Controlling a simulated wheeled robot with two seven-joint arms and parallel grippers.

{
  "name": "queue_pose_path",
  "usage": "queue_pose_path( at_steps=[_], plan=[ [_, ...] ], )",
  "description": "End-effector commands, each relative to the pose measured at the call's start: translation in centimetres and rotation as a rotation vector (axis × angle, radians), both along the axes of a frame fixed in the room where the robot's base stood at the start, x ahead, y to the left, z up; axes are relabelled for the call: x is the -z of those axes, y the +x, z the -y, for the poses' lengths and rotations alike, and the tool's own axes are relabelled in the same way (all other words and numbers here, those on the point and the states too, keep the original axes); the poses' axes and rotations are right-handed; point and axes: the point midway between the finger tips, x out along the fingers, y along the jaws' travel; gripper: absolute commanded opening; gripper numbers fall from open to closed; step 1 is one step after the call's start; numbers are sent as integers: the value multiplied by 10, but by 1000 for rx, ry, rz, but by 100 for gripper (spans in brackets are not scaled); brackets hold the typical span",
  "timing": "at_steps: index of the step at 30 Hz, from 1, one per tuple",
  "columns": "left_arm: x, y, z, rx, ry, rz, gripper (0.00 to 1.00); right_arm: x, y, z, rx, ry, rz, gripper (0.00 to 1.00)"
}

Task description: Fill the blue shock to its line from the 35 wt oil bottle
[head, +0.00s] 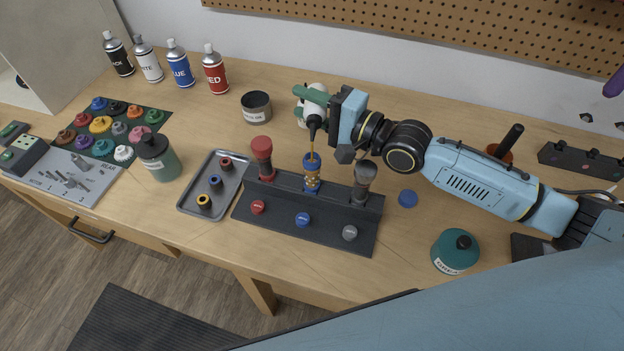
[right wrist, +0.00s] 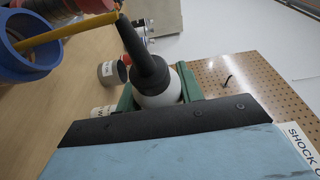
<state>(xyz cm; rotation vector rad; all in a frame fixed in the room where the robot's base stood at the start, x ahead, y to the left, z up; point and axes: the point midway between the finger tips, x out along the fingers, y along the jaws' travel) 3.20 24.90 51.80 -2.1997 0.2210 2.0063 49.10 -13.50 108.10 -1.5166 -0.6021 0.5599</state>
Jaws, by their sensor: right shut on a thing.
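My right gripper (head: 312,97) has its green fingers shut around a white bottle (head: 318,92) with a black nozzle (head: 313,124). The bottle is tilted nozzle-down above the blue shock (head: 311,161), and its label cannot be read. An amber stream (head: 312,144) runs from the nozzle into the shock's open top. The shock stands upright in the middle of the dark stand (head: 275,209). In the right wrist view, the nozzle (right wrist: 147,62), the amber stream (right wrist: 66,32) and the shock's blue rim (right wrist: 12,66) show. The oil level and fill line cannot be made out. My left gripper is out of view.
A red shock (head: 262,150) and a grey shock (head: 363,182) flank the blue one. Red, blue and grey caps lie along the stand's front. A tray (head: 186,207) with small rings is to the left. A blue disc (head: 408,198) and a teal jar (head: 455,252) are to the right.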

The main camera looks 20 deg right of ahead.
Motion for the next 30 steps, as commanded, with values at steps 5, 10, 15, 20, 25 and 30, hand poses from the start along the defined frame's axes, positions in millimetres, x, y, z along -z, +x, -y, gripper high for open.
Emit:
queue_pose_path(
  at_steps=[5, 10, 15, 20, 25, 30],
  plan=[
    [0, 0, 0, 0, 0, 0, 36, 0, 0, 0, 0, 1, 1, 13],
    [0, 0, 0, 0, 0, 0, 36, 0, 0, 0, 0, 1, -1, 13],
    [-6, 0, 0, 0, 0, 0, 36, 2, 0, 0, 1, 18, -44, 13],
    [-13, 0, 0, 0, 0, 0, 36, 8, -1, 0, 0, 43, -110, 13],
    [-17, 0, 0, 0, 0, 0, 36, 15, -1, -1, 0, 73, -184, 13],
    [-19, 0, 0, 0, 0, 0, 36, 21, -2, -1, 0, 93, -236, 13]
  ],
)
